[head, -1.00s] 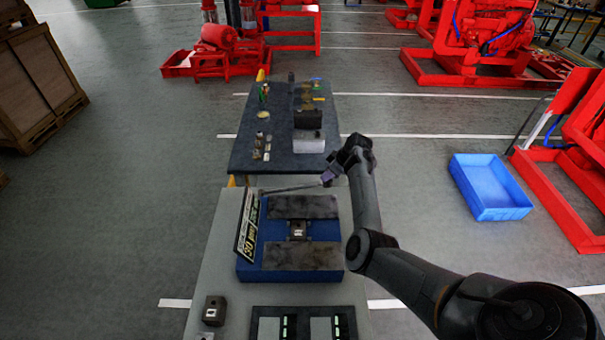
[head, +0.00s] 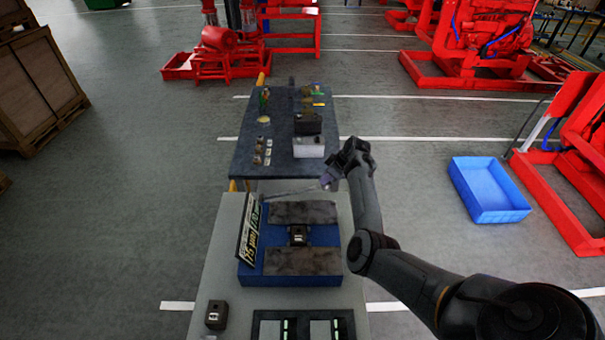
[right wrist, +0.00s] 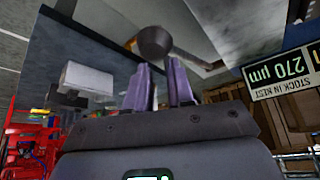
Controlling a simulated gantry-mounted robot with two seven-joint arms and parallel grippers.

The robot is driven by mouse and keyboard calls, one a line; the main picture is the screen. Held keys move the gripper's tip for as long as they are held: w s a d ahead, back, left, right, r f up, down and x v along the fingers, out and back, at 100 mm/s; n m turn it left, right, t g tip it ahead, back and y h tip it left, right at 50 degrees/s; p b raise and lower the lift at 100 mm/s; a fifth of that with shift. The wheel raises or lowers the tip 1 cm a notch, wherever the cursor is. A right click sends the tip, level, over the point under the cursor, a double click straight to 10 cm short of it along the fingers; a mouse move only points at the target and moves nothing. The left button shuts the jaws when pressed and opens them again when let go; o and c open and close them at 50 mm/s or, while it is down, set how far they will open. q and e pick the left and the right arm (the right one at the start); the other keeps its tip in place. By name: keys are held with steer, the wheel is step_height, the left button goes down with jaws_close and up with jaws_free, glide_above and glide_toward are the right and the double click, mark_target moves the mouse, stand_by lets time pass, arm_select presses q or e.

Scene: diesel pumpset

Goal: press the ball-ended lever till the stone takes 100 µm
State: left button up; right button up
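The ball-ended lever (head: 290,191) is a thin grey rod beyond the blue machine (head: 290,281). In the right wrist view its dark round ball (right wrist: 153,42) is just past my fingertips. My right gripper (head: 327,180) is at the lever's right end. In the right wrist view its purple fingers (right wrist: 160,72) stand slightly apart, with nothing visible between them; contact with the ball is unclear. Two dark stone blocks (head: 303,262) lie on the machine, with a small block (head: 298,235) between them.
A dark table (head: 270,172) with small parts and boxes stands beyond the grey bench (head: 222,262). A small dark block (head: 215,314) and a panel with green lights (head: 304,325) are at the bench's near end. A blue bin (head: 488,190) lies on the floor at right.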

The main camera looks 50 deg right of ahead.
step_height(320, 180, up, 11)
steer(key=w+a+p, duration=0.1)
steer(key=w+p, duration=0.1)
steer(key=p, duration=0.7)
steer(key=shift+a+f, duration=0.15)
steer(key=shift+a, duration=0.15)
steer(key=shift+s+f, duration=0.1)
steer(key=shift+s, duration=0.05)
